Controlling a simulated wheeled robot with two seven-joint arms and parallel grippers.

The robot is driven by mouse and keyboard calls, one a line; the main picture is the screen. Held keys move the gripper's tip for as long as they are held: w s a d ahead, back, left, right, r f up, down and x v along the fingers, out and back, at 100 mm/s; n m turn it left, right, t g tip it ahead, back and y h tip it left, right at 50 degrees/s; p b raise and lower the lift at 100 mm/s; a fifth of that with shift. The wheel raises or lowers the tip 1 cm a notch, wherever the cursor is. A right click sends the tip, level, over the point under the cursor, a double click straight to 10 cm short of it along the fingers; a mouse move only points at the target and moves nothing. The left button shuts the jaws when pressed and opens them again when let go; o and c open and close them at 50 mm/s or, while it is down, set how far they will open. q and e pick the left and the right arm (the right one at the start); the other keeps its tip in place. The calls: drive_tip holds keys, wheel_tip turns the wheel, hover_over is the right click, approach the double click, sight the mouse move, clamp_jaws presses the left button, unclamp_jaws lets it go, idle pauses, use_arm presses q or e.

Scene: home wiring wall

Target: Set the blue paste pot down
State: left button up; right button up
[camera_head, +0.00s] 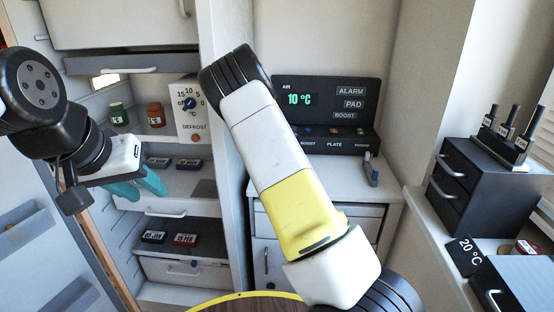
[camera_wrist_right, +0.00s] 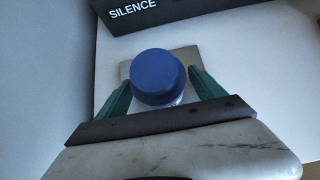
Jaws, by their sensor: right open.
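The blue paste pot (camera_wrist_right: 158,77) shows its round blue lid in the right wrist view, with a little of a pale body below it. It appears to stand on a grey square pad (camera_wrist_right: 126,71) on a white surface; its base is hidden. My right gripper (camera_wrist_right: 160,82) is open, with one green finger on each side of the pot and narrow gaps at the lid. In the head view the right hand and the pot are hidden. My left gripper (camera_head: 150,192) is empty, its teal fingers apart in front of the open cabinet.
A black "SILENCE" panel (camera_wrist_right: 160,10) lies just beyond the pot. In the head view, a black display panel (camera_head: 326,105) stands on the counter behind my right arm. A black drawer unit (camera_head: 480,185) with bottles is at right. The open cabinet (camera_head: 185,180) holds jars and small boxes.

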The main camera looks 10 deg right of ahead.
drive_tip(key=s+a+r+m+g+y, duration=0.1)
drive_tip(key=s+a+r+m, duration=0.1)
drive_tip(key=s+r+m, duration=0.6)
drive_tip(key=s+a+r+m+g+y, duration=0.1)
drive_tip(key=s+a+r+m+y, duration=0.1)
drive_tip(key=s+r+m, duration=0.6)
drive_tip(key=s+a+r+m+y, duration=0.1)
drive_tip(key=s+a+r+m, duration=0.3)
drive_tip(key=s+m, duration=1.2)
drive_tip(key=s+r, duration=0.4)
drive_tip(key=s, duration=0.8)
drive_tip(key=shift+s+r+g+y, duration=0.15)
drive_tip(key=shift+r+g+y, duration=0.1)
drive_tip(key=shift+g+y, duration=0.15)
drive_tip(key=shift+c, duration=0.2)
